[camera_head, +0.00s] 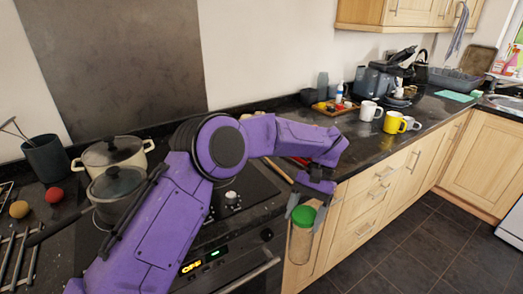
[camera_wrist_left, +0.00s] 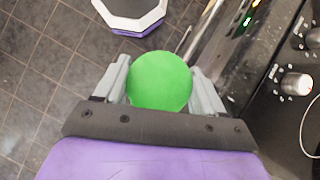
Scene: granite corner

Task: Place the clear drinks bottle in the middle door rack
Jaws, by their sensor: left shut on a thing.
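My left gripper (camera_head: 306,206) is shut on the clear drinks bottle (camera_head: 301,243). The bottle has a green cap and hangs upright in front of the counter edge, above the floor. In the left wrist view the round green cap (camera_wrist_left: 160,81) sits between the two fingers of the gripper (camera_wrist_left: 161,88), and the cap hides the body below. No door rack shows in either view. My right gripper is not in view.
A black hob and oven (camera_head: 230,268) lie beside my left arm, with two pots (camera_head: 112,152) behind. Mugs (camera_head: 394,122), a coffee machine (camera_head: 392,75) and a tray (camera_head: 336,109) stand along the counter. Wooden drawers (camera_head: 376,192) line the front. The tiled floor (camera_head: 425,248) is clear.

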